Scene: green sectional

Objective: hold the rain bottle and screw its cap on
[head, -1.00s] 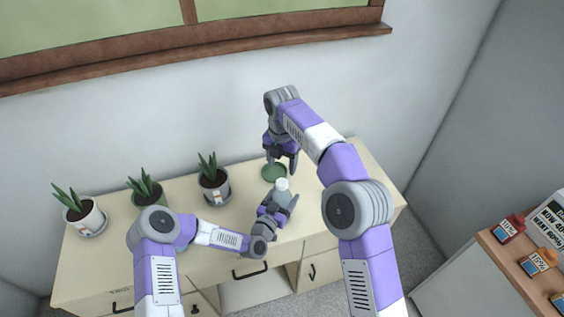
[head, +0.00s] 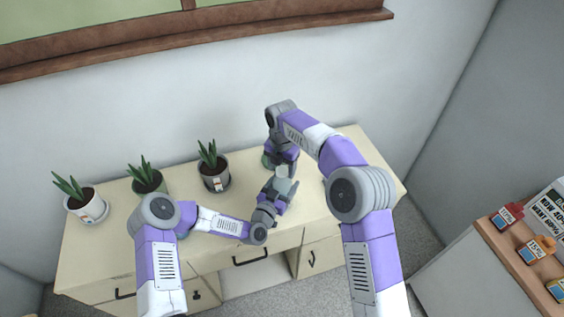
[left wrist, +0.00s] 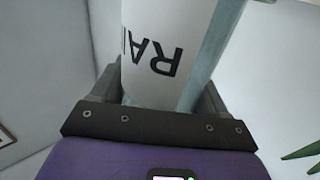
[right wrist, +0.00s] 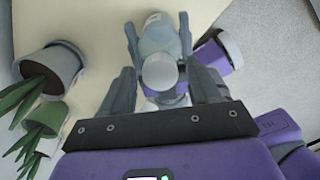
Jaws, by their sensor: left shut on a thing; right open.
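The rain bottle (head: 283,189) is pale grey-green and held over the tabletop. In the left wrist view its white label (left wrist: 155,50) shows part of the word, upside down. My left gripper (head: 272,195) is shut around its body. A pale round cap (right wrist: 160,72) shows at the bottle's top, also in the head view (head: 281,171); how tightly it sits cannot be told. My right gripper (right wrist: 163,85) is open above the bottle, its fingers on either side of the cap with gaps.
Potted plants (head: 214,172) stand along the left of the cream desk (head: 318,205). The desk's right end looks clear. A shelf with small boxes (head: 508,216) stands far right.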

